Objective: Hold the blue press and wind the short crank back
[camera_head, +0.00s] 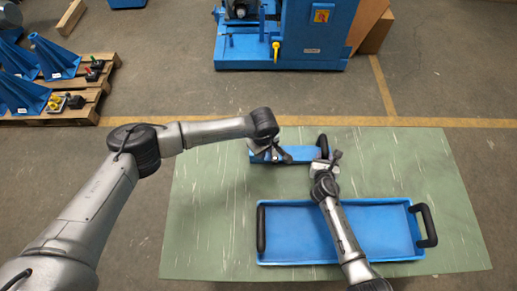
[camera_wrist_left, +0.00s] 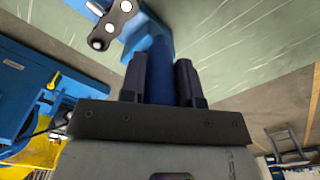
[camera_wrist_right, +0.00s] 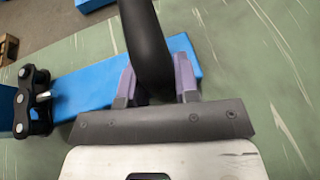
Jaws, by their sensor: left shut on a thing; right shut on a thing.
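A small blue base (camera_head: 292,156) lies on the green mat, with a black handle (camera_head: 323,143) at its right end and dark chain links (camera_head: 282,155) on it. My right gripper (camera_head: 325,162) is shut on the black handle, which also shows between its fingers in the right wrist view (camera_wrist_right: 148,45). My left gripper (camera_head: 261,146) is at the base's left end. In the left wrist view its fingers are shut on a blue upright post (camera_wrist_left: 160,72), beside dark links with silver pins (camera_wrist_left: 112,25). I cannot tell which part is the press and which the crank.
A long blue tray (camera_head: 370,252) with black end handles lies on the mat (camera_head: 205,225) in front. A blue machine (camera_head: 305,35) stands behind. A pallet (camera_head: 88,98) with blue cones is at the left. The mat's right side is clear.

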